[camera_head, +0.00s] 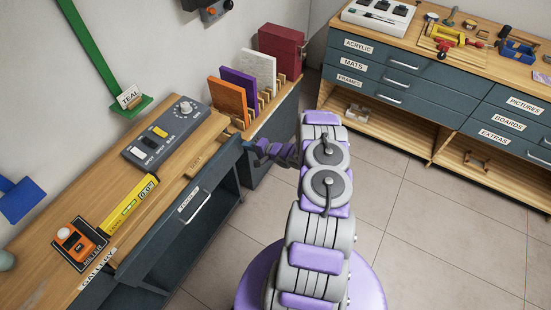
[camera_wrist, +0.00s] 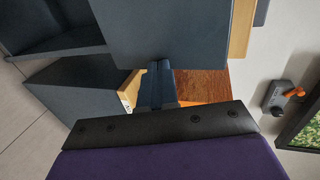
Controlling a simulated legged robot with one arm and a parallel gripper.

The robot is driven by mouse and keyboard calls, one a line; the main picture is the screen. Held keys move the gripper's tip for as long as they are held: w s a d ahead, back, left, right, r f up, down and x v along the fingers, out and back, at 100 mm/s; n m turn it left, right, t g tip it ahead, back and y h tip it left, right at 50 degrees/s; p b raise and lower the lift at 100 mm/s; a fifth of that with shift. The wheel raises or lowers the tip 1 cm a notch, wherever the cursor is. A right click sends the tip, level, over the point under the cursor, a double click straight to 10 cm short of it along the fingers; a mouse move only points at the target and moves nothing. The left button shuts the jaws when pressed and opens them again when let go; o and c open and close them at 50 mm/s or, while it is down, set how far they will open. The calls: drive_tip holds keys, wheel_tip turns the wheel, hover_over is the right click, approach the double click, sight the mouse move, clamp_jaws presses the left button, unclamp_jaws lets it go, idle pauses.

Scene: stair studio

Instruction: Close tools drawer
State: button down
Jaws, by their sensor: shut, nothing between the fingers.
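The tools drawer (camera_head: 182,222) is a dark blue-grey front with a white label and a pale bar handle (camera_head: 197,208), under the wooden bench top at the left in the head view. Its front runs along the bench edge; I cannot tell how far it stands out. My gripper (camera_head: 252,148) is at the far right end of that front, beside the bench corner, with its fingers shut and empty. In the wrist view the shut fingers (camera_wrist: 157,82) point at dark blue-grey panels; contact cannot be told. The gripper is not on the handle.
The bench top holds a control box (camera_head: 165,133), a yellow level (camera_head: 130,203) and an orange meter (camera_head: 75,244). A rack with coloured panels (camera_head: 240,93) stands beyond the gripper. A long drawer cabinet (camera_head: 430,90) lines the back right. The tiled floor (camera_head: 430,220) at right is clear.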

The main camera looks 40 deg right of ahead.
drive_tip(key=w, duration=0.2)
drive_tip(key=w+a, duration=0.1)
drive_tip(key=w, duration=0.1)
drive_tip(key=w+a, duration=0.1)
drive_tip(key=w, duration=0.2)
drive_tip(key=shift+r+b, duration=0.2)
drive_tip(key=shift+b, duration=0.1)
drive_tip(key=shift+r, duration=0.1)
